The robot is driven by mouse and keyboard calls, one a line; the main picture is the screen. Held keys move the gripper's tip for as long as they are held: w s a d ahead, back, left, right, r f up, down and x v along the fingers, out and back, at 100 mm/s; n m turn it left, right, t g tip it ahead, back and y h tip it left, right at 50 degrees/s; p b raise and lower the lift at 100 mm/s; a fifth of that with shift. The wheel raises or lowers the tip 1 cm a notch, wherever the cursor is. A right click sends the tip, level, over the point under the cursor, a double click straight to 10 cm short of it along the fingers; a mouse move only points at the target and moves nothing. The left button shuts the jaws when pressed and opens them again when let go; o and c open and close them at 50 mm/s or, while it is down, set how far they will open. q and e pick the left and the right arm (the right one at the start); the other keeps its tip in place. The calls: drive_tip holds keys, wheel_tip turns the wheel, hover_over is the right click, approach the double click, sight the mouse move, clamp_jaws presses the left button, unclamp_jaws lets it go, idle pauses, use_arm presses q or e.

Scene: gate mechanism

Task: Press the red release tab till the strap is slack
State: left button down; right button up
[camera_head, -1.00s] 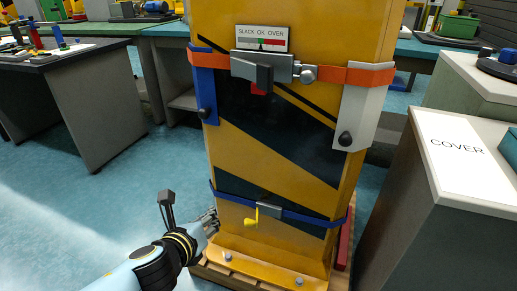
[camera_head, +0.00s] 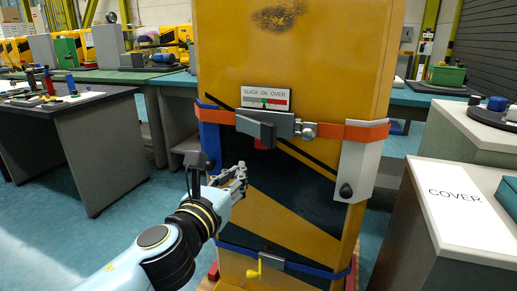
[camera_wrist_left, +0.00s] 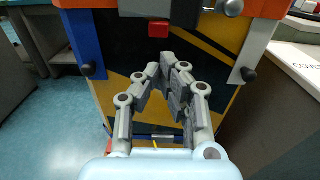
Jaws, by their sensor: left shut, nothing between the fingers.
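The red release tab (camera_head: 261,143) sticks out below the grey ratchet buckle (camera_head: 268,124) on the orange strap (camera_head: 351,132). The strap runs across the front of the yellow gate column. Above the buckle is a gauge (camera_head: 265,98) marked SLACK, OK, OVER, its green marker near OK. My left gripper (camera_head: 241,172) is shut and empty, below and slightly left of the tab, apart from it. In the left wrist view the tab (camera_wrist_left: 158,29) shows beyond and above the shut fingertips (camera_wrist_left: 168,62). My right gripper is in no view.
A blue corner guard (camera_head: 209,137) and a white one (camera_head: 357,170) sit under the orange strap. A counter with a COVER label (camera_head: 456,195) stands at right.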

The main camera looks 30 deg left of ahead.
use_arm(q)
drive_tip(key=x, duration=1.3)
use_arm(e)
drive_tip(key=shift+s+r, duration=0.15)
use_arm(q)
drive_tip(key=shift+w, duration=0.1)
drive_tip(key=shift+w+a+r, duration=0.1)
drive_tip(key=shift+w+r, duration=0.05)
drive_tip(key=shift+w, duration=0.3)
drive_tip(key=shift+w+a+r, duration=0.1)
drive_tip(key=shift+w+r, duration=0.05)
drive_tip(key=shift+w, duration=0.35)
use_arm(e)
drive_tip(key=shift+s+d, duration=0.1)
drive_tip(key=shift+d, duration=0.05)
